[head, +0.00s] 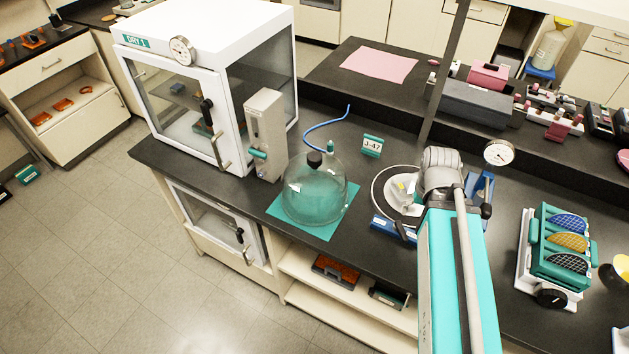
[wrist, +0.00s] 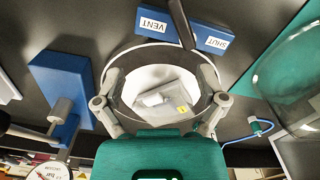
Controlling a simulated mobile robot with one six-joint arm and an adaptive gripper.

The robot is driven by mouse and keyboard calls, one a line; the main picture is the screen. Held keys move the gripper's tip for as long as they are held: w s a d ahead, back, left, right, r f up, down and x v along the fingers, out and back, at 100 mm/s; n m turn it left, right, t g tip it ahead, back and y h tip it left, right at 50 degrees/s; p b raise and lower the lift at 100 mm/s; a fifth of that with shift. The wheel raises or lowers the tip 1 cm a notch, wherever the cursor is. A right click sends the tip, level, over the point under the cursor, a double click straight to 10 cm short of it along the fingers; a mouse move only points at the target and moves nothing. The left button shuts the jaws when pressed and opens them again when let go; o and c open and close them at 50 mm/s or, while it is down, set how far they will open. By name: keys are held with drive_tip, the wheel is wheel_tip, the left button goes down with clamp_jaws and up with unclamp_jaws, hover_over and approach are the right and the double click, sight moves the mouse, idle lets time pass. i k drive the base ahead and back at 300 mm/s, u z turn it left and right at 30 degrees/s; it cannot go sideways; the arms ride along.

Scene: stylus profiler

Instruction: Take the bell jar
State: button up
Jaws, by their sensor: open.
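The bell jar (head: 314,200) is a clear glass dome with a black knob on top. It stands upright on a teal mat (head: 275,208) on the dark bench, left of my arm in the head view. In the wrist view, part of a clear dome, seemingly the same jar (wrist: 300,85), shows at the right edge over teal. My gripper (wrist: 160,85) is open, its fingers spread above a round plate (wrist: 133,85) with a dark rim. A small clear bag (wrist: 168,104) lies on that plate. My gripper is apart from the jar; my arm hides it in the head view.
Blue blocks labelled VENT (wrist: 154,24) and SHUT (wrist: 214,41) flank a black lever beside the plate. A grey upright unit (head: 265,135) and white dry cabinet (head: 190,75) stand left of the jar. A blue hose (head: 325,123) lies behind it. A J-47 sign (head: 372,145) stands nearby.

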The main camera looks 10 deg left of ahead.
sight(314, 183)
drive_tip(key=k, duration=1.35)
drive_tip(key=u, duration=0.35)
drive_tip(key=i, duration=0.8)
drive_tip(key=z, duration=0.25)
